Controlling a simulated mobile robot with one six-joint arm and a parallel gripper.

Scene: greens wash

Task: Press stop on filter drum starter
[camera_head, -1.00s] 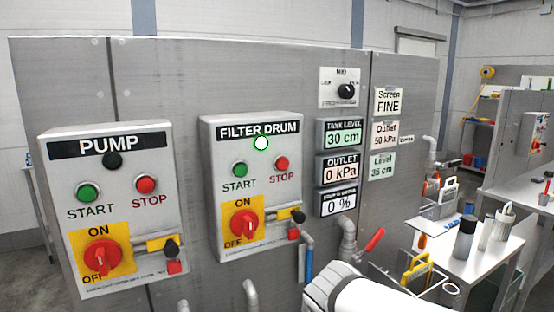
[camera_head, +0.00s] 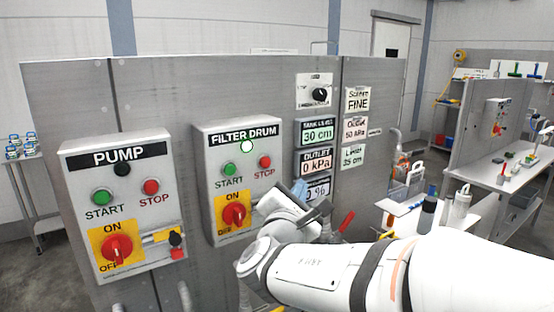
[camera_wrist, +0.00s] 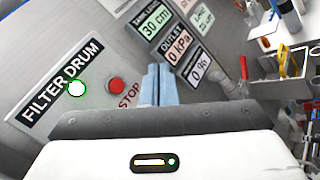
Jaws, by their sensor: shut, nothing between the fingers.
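The filter drum starter (camera_head: 208,170) is a grey box on the metal panel, labelled FILTER DRUM. It has a lit white lamp with a green rim (camera_head: 247,146), a green START button (camera_head: 229,169), a red STOP button (camera_head: 264,161) and a red rotary switch (camera_head: 234,214) on yellow. My gripper (camera_head: 299,189) is to the right of the box, its blue fingers together and empty. In the wrist view the shut fingers (camera_wrist: 158,84) are to the right of the red STOP button (camera_wrist: 117,86), apart from it in the picture. My arm hides the box's lower right.
The similar pump starter (camera_head: 75,200), with its lamp dark, is on the left. Displays for tank level (camera_head: 318,131), outlet (camera_head: 316,163) and a percentage are behind my gripper. A red-handled valve (camera_head: 346,221) and a bench with bottles (camera_head: 428,212) are to the right.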

